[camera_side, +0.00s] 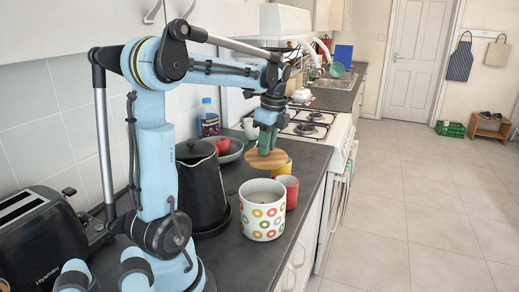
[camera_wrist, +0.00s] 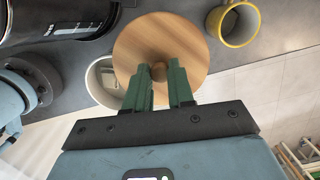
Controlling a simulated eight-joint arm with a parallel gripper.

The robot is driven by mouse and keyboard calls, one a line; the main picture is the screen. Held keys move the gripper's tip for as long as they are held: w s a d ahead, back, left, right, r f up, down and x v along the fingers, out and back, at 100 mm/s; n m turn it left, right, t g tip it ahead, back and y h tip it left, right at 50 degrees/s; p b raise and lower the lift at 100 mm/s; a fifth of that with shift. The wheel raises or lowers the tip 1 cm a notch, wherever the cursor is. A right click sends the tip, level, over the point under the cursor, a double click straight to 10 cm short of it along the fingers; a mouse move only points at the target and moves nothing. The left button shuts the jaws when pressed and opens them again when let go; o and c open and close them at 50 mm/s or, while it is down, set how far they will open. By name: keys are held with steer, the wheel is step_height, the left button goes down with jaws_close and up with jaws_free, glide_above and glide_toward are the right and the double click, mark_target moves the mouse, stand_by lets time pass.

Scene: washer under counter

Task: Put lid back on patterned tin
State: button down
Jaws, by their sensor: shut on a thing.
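The patterned tin (camera_side: 263,212) is white with coloured rings and stands upright and open on the dark counter. Its white rim also shows in the wrist view (camera_wrist: 96,82), partly hidden under the lid. The round wooden lid (camera_side: 267,160) is held in the air above the tin and apart from it. In the wrist view the lid (camera_wrist: 185,40) has a small knob at its middle. My gripper (camera_side: 266,142) is shut on the lid's knob. Its green fingers (camera_wrist: 160,78) reach over the lid in the wrist view.
A black kettle (camera_side: 202,185) stands left of the tin. A red mug (camera_side: 288,190) and a yellow mug (camera_side: 283,168) stand close behind it. A bowl with a red fruit (camera_side: 224,148) is farther back, near the stove (camera_side: 310,125). The counter's edge drops to the floor at right.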

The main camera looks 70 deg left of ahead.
steer(key=s+d+r+m, duration=0.1)
steer(key=s+d+r, duration=0.1)
steer(key=d, duration=0.2)
steer(key=s+d+r+m, duration=0.2)
steer(key=s+d, duration=0.1)
steer(key=d, duration=0.2)
steer(key=shift+w+f, duration=0.15)
steer(key=shift+f, duration=1.55)
steer(key=shift+w+f, duration=0.1)
steer(key=shift+f, duration=1.6)
steer(key=shift+f, duration=0.2)
steer(key=shift+c, duration=2.1)
jaws_free()
steer(key=shift+r, duration=0.1)
step_height(320, 180, up, 7)
